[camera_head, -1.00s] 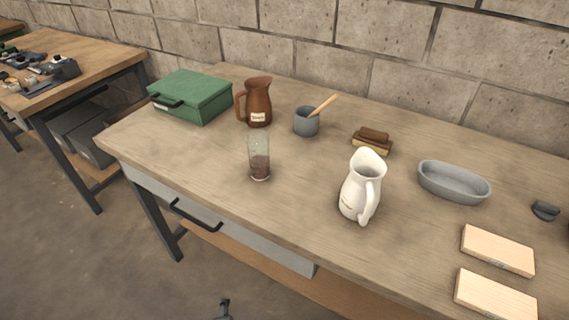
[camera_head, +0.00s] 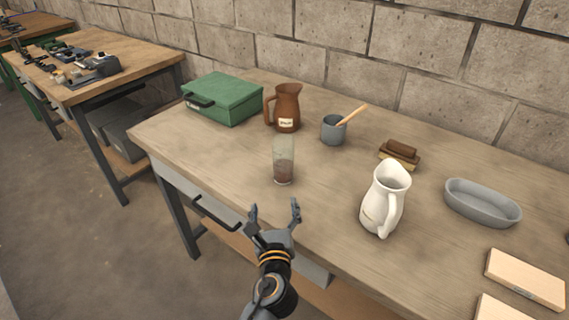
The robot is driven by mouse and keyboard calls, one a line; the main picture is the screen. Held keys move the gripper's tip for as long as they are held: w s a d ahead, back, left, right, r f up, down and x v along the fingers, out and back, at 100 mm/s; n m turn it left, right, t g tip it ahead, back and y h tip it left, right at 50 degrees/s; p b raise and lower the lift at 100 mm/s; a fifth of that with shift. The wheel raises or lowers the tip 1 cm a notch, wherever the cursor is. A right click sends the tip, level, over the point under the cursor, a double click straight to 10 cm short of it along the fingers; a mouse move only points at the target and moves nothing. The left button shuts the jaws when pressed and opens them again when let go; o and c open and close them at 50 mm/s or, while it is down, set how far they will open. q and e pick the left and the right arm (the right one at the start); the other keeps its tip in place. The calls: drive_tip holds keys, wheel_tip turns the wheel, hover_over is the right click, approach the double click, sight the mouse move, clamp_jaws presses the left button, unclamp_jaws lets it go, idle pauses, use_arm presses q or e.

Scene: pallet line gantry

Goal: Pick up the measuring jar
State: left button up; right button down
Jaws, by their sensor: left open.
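A clear glass jar (camera_head: 284,160) with something dark in its bottom stands upright on the workbench (camera_head: 330,190); it looks like the measuring jar. My left gripper (camera_head: 274,208) is open and empty at the front edge of the bench. Its two fingers point up toward the jar and are apart from it, on the near side. The gripper covers part of the bench's front edge. My right gripper is not in view.
A white pitcher (camera_head: 384,200) stands to the right of the jar. Behind are a brown jug (camera_head: 287,103), a grey mug (camera_head: 333,130) with a wooden handle in it and a green case (camera_head: 228,98). A grey oval dish (camera_head: 482,204) and wooden blocks (camera_head: 525,280) lie at the right.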

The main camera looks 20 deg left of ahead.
sight(283, 171)
use_arm(q)
drive_tip(key=d+m, duration=0.1)
drive_tip(key=w+d+r+m+t, duration=0.1)
drive_tip(key=shift+w+d+r+m+h, duration=0.15)
drive_tip(key=shift+w+r+m+h, duration=0.1)
drive_tip(key=shift+m+h, duration=0.15)
drive_tip(key=x, duration=0.7)
drive_tip(key=shift+w+p, duration=0.15)
drive_tip(key=shift+p, duration=0.15)
drive_tip(key=x, duration=0.6)
drive_tip(key=shift+w+a+f, duration=0.1)
drive_tip(key=shift+a, duration=0.25)
drive_tip(key=c, duration=1.4)
drive_tip(key=shift+c, duration=0.2)
